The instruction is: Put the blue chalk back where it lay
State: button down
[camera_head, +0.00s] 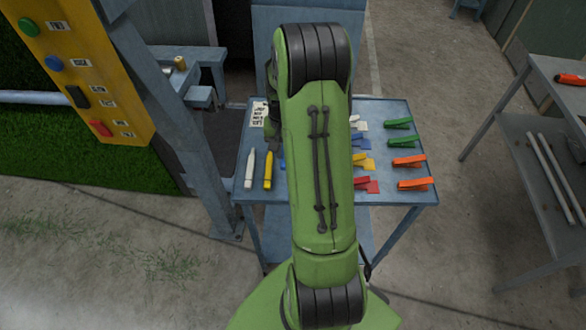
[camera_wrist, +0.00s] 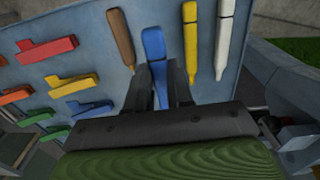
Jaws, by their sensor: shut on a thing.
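The blue chalk (camera_wrist: 154,45) is between the two dark fingers of my gripper (camera_wrist: 160,80) in the wrist view, and the gripper is shut on it. It points away from the gripper, over the blue-grey table top (camera_wrist: 90,60), between a brown stick (camera_wrist: 121,38) and a yellow stick (camera_wrist: 191,45). I cannot tell whether it touches the table or hangs just above it. In the head view my arm hides the gripper and most of this spot; a sliver of blue shows beside the arm.
A white stick (camera_head: 250,170) and the yellow stick (camera_head: 268,170) lie at the table's left. Green clips (camera_head: 400,142), orange clips (camera_head: 410,161) and coloured tags lie at the right. A printed card (camera_head: 259,114) is at the back left. A yellow button panel (camera_head: 85,70) stands left.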

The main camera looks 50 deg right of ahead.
notch_tip(320, 180, down, 10)
jog(key=shift+s+d+f+b, duration=0.1)
jog(key=shift+s+d+b, duration=0.05)
jog(key=shift+b, duration=0.3)
jog(key=c, duration=1)
grip_release()
notch_tip(320, 180, up, 12)
jog(key=shift+r+p, duration=0.2)
jog(key=shift+p, duration=0.5)
jog(key=s+a+r+n+t+h, duration=0.1)
jog(key=s+a+r+n+t, duration=0.2)
jog(key=a+r, duration=0.6)
jog(key=s+a+r+n+t, duration=0.1)
jog(key=s+a+r+n, duration=0.3)
jog(key=a+r, duration=0.55)
jog(key=s+a+n+t+y, duration=0.1)
jog(key=s+a, duration=0.3)
jog(key=s, duration=0.4)
jog(key=shift+s+a+n+t, duration=0.25)
jog(key=shift+a+n+t, duration=0.05)
jog(key=shift+n, duration=0.4)
